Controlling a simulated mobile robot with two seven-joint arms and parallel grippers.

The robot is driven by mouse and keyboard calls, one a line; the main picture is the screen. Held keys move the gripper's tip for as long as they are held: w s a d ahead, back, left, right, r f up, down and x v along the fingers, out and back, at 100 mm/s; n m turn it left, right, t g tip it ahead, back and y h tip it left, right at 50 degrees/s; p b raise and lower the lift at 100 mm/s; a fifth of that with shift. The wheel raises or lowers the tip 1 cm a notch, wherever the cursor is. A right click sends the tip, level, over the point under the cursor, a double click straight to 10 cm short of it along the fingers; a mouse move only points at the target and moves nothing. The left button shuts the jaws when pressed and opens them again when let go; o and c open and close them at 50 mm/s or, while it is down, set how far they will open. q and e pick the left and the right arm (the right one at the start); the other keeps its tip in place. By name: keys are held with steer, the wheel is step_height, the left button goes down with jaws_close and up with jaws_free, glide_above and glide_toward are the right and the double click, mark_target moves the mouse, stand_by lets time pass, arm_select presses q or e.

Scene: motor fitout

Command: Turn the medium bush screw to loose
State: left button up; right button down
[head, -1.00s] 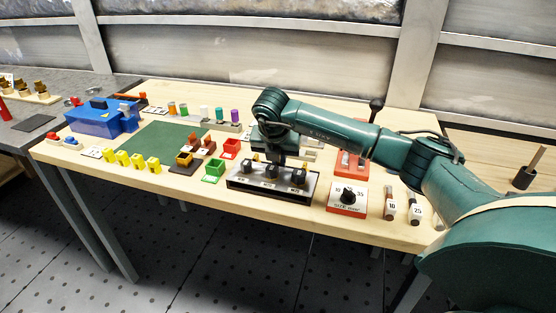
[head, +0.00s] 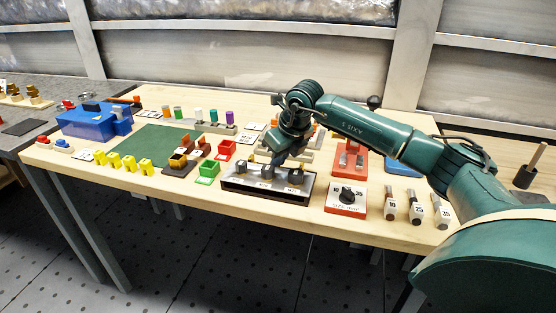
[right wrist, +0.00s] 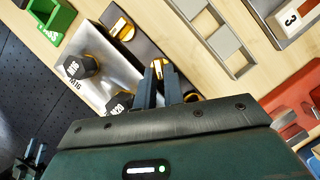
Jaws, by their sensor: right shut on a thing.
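The bush block (head: 240,186) is a dark box with a silver top near the table's front edge. Black bushes stand on it, each beside a small yellow screw. The M16 bush (right wrist: 82,66) and the M20 bush (right wrist: 118,104) show in the right wrist view; the third is hidden there by my gripper. My right gripper (right wrist: 159,80) is shut on the middle yellow screw, the medium bush screw (right wrist: 157,66), beside the M20 bush. In the head view the right gripper (head: 276,158) is over the block's back edge.
A red size plate (head: 347,199) with a black knob lies right of the block, with several labelled tools (head: 415,209) beyond it. A green bin (head: 207,173) stands close on the left. A grey slotted tray (right wrist: 222,42) lies behind the block.

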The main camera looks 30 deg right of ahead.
steer(key=shift+w+d+n+g+y+p, duration=0.15)
steer(key=shift+n+y, duration=0.2)
steer(key=shift+n, duration=0.7)
steer(key=shift+s+d+n+g+y+p, duration=0.15)
steer(key=shift+n+y, duration=0.25)
steer(key=shift+n, duration=0.7)
steer(key=shift+w+d+n+g+y+p, duration=0.1)
steer(key=shift+w+n+g+y+p, duration=0.2)
steer(key=shift+n, duration=0.75)
steer(key=shift+s, duration=0.15)
steer(key=c, duration=1.5)
jaws_free()
steer(key=shift+r, duration=0.1)
steer(key=v, duration=1.3)
steer(key=shift+d, duration=0.15)
steer(key=shift+s, duration=0.15)
